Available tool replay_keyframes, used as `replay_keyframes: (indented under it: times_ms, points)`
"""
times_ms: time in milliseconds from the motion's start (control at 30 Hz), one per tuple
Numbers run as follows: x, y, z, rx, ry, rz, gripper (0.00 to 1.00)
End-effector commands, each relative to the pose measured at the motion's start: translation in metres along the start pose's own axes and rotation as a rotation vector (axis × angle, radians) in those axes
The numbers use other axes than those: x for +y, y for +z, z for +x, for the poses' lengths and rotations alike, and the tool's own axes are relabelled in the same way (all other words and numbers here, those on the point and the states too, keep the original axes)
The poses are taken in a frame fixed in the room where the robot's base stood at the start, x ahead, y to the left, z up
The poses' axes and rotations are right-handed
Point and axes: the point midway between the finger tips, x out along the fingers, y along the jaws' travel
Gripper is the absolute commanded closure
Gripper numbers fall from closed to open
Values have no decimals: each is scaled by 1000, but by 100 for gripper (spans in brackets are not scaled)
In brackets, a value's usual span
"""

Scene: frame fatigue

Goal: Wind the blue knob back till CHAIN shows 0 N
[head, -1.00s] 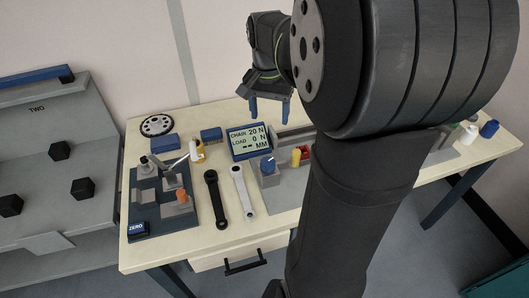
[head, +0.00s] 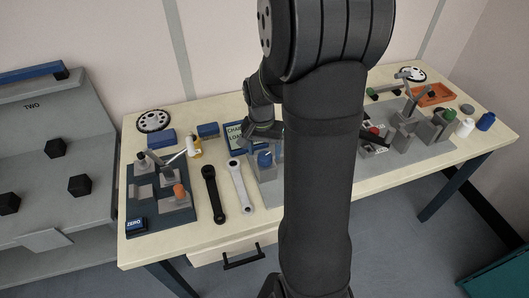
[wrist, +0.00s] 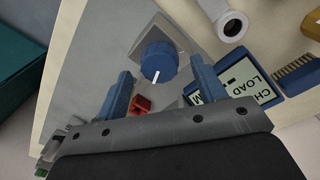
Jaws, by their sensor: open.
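The blue knob (head: 264,159) sits on a grey block on the bench. In the wrist view the blue knob (wrist: 158,62) has a white pointer line and lies between and beyond my fingertips. My gripper (wrist: 160,72) is open, one blue finger on each side of the knob's line, with nothing held. In the head view my gripper (head: 264,143) is just above the knob, partly hidden by my arm. The display (head: 235,137) is mostly covered there. In the wrist view the display (wrist: 245,84) shows parts of CHAIN and LOAD; its numbers are hidden.
A red part (wrist: 141,104) stands close to the knob, near my left finger. A dark tray with a ZERO button (head: 135,223) is further left. Fixtures (head: 412,128) stand at right.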

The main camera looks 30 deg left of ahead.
Motion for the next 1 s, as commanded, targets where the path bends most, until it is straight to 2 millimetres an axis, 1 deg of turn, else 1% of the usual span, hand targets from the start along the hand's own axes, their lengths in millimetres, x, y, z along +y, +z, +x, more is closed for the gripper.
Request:
replay_keyframes:
  times_ms: [100, 200, 467, 600, 700, 867, 1000]
  points:
    - [0, 0, 11, -1, 0, 0, 36]
    - [0, 0, 15, -1, 0, 0, 36]
    - [0, 0, 15, 0, 0, 1, 36]
    - [0, 0, 15, 0, 0, 1, 64]
    - [0, 0, 15, 0, 0, 1, 81]
    - [0, 0, 15, 1, 0, -22, 81]
    - [0, 0, 15, 7, 0, -126, 81]
